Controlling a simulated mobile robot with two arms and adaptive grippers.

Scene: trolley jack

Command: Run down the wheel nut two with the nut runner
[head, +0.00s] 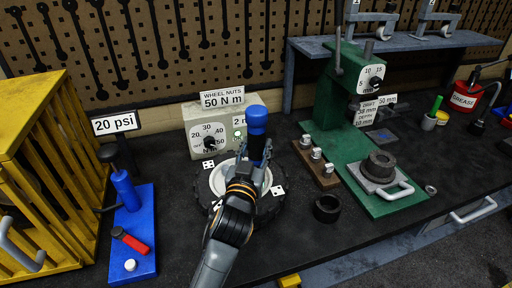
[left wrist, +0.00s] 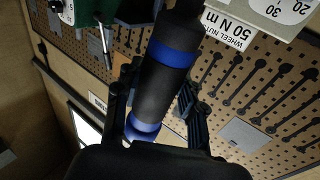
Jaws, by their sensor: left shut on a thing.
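My left gripper (head: 258,158) is shut on the nut runner (head: 256,121), a blue and black cylinder held roughly upright over the wheel. In the left wrist view the nut runner (left wrist: 160,85) lies between the two fingers (left wrist: 158,100). The wheel (head: 217,181) lies flat on the bench, a pale rim in a dark tyre. My gripper and forearm cover much of it. The runner's lower end and wheel nut two are hidden, so I cannot tell whether they touch. Dotted white tags (head: 208,164) sit around the rim. My right gripper is not in view.
Behind the wheel stands a beige controller (head: 196,151) with a dial and a "WHEEL NUTS 50 N m" sign (head: 222,98). A green press (head: 340,100) and wooden block (head: 314,171) stand to the right. A blue pump (head: 127,190) and yellow cage (head: 45,150) stand left.

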